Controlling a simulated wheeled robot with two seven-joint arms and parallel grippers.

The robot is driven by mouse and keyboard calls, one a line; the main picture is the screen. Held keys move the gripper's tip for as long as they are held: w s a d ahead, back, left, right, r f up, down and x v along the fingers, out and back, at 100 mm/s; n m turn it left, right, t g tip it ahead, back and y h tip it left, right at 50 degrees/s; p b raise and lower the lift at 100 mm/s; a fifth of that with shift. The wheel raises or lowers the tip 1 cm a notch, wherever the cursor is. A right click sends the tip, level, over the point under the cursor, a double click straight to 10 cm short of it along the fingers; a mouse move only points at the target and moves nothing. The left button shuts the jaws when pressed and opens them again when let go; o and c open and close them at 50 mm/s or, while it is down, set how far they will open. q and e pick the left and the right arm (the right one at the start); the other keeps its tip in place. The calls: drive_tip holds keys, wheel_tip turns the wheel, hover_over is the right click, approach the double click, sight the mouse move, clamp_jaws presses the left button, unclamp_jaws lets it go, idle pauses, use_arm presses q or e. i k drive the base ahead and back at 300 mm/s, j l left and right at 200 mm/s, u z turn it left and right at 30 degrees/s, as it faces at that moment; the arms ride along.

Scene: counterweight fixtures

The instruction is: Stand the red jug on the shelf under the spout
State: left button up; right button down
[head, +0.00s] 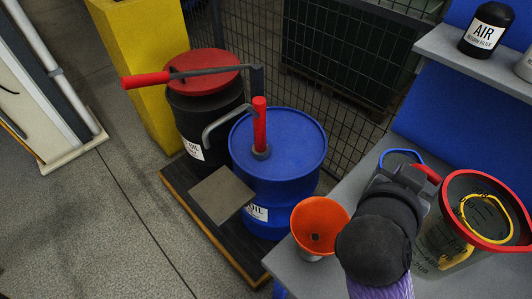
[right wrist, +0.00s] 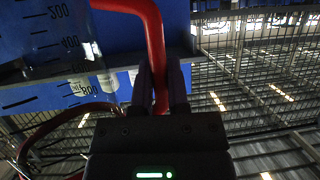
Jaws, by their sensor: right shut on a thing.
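The red jug (head: 508,240) is a clear graduated vessel with a red rim and red handle, at the right of the head view over the grey bench. My right gripper (head: 408,178) is shut on its handle, which runs between the fingers in the right wrist view (right wrist: 159,75). The jug looks upright; I cannot tell whether it touches the bench. The spout (head: 222,120) is a grey curved pipe on the blue drum's pump (head: 260,125). The shelf (head: 222,194) is a small bare grey square plate below it. My left gripper is out of view.
An orange funnel (head: 318,226) stands at the bench's (head: 350,185) left edge. A blue rim (head: 401,155) shows behind my gripper, and a yellow rim (head: 487,199) within the red one. The blue drum (head: 290,150) and black drum (head: 203,105) stand left, before a mesh fence.

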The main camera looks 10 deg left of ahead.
sight(216, 188)
drive_tip(key=j+u, duration=0.15)
drive_tip(key=j, duration=0.45)
drive_tip(key=i+j+u, duration=0.15)
drive_tip(key=j, duration=0.45)
drive_tip(key=j+u, duration=0.15)
drive_tip(key=j, duration=0.5)
drive_tip(key=i+u, duration=0.15)
drive_tip(key=i+l, duration=0.2)
drive_tip(key=i+l+z, duration=0.05)
drive_tip(key=i, duration=0.05)
